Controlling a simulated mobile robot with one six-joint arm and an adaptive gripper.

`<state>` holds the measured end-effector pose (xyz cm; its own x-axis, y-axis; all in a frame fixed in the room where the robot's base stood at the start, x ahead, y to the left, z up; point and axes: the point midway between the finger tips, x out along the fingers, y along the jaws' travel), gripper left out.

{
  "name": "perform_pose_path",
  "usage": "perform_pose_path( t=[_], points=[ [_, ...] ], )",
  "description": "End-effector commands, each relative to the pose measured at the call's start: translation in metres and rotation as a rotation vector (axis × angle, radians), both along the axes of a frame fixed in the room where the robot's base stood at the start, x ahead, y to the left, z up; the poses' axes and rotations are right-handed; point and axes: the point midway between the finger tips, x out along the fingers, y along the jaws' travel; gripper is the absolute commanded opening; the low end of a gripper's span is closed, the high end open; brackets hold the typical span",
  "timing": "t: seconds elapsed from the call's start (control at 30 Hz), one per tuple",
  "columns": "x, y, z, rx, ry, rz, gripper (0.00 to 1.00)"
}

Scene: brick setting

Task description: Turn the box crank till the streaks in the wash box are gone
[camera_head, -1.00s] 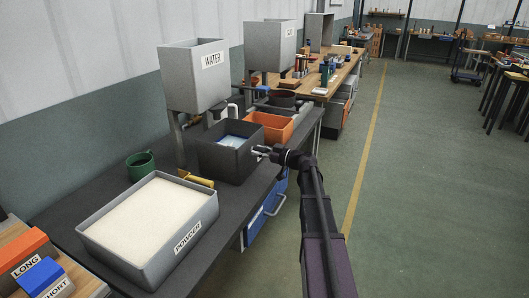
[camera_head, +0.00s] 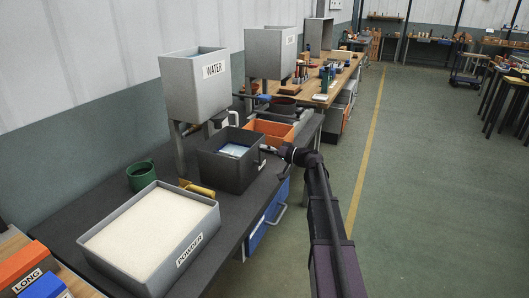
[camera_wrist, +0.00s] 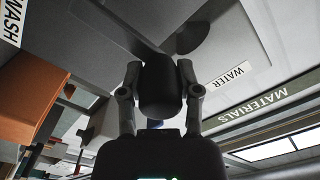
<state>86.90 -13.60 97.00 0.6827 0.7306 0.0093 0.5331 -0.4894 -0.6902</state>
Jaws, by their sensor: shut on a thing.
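The dark grey wash box (camera_head: 226,171) stands on the workbench in the head view, open at the top. Pale blue-white liquid (camera_head: 233,150) shows inside; I cannot clearly make out streaks at this size. My gripper (camera_head: 271,150) is at the box's right side, level with its upper part. In the wrist view my gripper (camera_wrist: 160,82) is shut on the dark, rounded crank handle (camera_wrist: 161,92), with one finger on each side. The rest of the crank is mostly hidden. The WASH label (camera_wrist: 12,20) shows at the upper left of the wrist view.
The grey WATER tank (camera_head: 194,88) stands above and behind the box. A powder tray (camera_head: 186,252), a green mug (camera_head: 141,177) and a yellow-handled tool (camera_head: 198,190) lie nearer. An orange bin (camera_head: 273,133) stands behind.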

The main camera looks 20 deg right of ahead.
Motion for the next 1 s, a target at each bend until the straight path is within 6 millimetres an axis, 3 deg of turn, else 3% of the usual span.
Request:
perform_pose_path(
  t=[1.0],
  points=[
    [0.043, -0.036, -0.029, 0.607, 0.658, 0.007, 0.0]
  ],
)
